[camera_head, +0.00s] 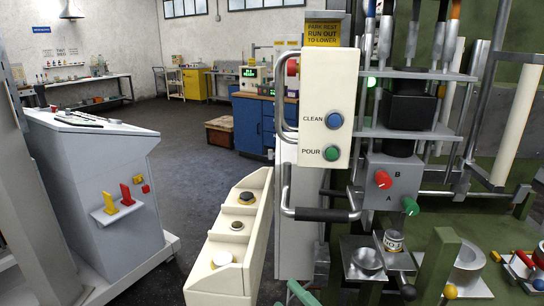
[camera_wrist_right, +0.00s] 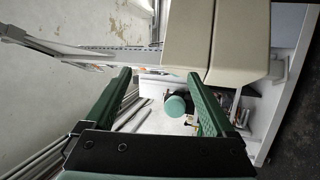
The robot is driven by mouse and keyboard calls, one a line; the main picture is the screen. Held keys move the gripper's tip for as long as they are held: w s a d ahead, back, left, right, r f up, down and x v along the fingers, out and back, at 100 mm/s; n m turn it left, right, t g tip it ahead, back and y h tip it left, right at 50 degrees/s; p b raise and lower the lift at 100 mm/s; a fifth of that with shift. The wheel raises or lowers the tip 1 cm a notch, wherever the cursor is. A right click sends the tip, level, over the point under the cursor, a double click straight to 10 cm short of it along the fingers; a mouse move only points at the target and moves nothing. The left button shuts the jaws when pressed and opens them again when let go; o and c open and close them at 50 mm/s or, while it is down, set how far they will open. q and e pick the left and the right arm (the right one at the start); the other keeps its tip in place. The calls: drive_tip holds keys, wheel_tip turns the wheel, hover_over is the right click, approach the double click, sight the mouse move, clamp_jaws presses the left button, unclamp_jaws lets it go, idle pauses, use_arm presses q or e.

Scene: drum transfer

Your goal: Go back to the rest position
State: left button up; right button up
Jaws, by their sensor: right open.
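My right gripper (camera_wrist_right: 160,76) shows in the right wrist view, with its two green fingers spread wide apart. No object is clamped between them. A round green part (camera_wrist_right: 175,105) shows between the fingers, beside the right one; I cannot tell its distance. A beige box-shaped part (camera_wrist_right: 232,45) lies beyond the right fingertip. In the head view a small green piece (camera_head: 301,293) shows at the bottom edge, possibly a fingertip of mine. My left gripper is not in view.
A beige panel (camera_head: 327,112) with CLEAN and POUR buttons stands centre right, above a black-gripped handle (camera_head: 327,215). A button box (camera_head: 235,235) and grey console (camera_head: 95,190) stand left; floor between is clear.

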drive_tip(key=s+d+f+m+h, duration=0.2)
drive_tip(key=d+f+m+h, duration=0.4)
drive_tip(key=f+m, duration=0.45)
drive_tip(key=s+d+f+m+g+h, duration=0.3)
drive_tip(key=s+f+m, duration=0.3)
drive_tip(key=s+f, duration=0.2)
drive_tip(key=s+d+f+m+g+h, duration=0.3)
drive_tip(key=s+d+f+m, duration=0.1)
drive_tip(key=s+f+m, duration=0.3)
wheel_tip(320, 180, down, 2)
drive_tip(key=shift+s+f+h, duration=0.2)
drive_tip(key=shift+s+h, duration=0.1)
drive_tip(key=shift+s, duration=0.55)
